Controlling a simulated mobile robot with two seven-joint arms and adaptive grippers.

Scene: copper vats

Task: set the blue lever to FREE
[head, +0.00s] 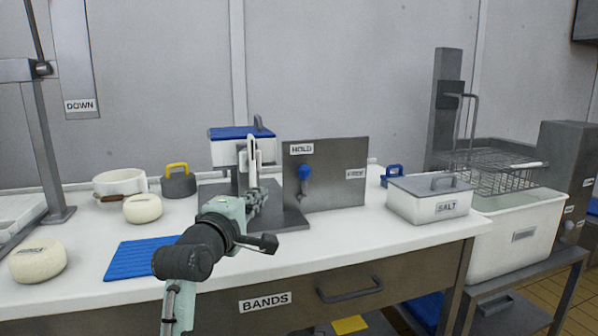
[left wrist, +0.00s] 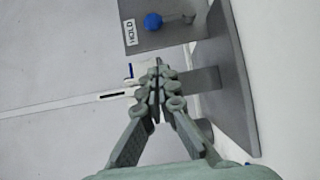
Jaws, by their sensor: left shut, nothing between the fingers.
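The blue lever (head: 304,172) is on an upright grey metal panel (head: 335,192). Its blue knob points up, close under the HOLD label (head: 301,149). A smaller label, which seems to read FREE (head: 356,173), is at the panel's right side. The lever also shows at the top of the left wrist view (left wrist: 153,21). My left gripper (head: 258,192) is shut and empty, left of the panel and apart from the lever. Its closed fingertips show in the left wrist view (left wrist: 157,74). My right gripper is not in view.
A blue mat (head: 135,260) and pale cheeses (head: 142,208) lie to the left. A SALT box (head: 428,205) stands to the right. The counter before the panel is clear.

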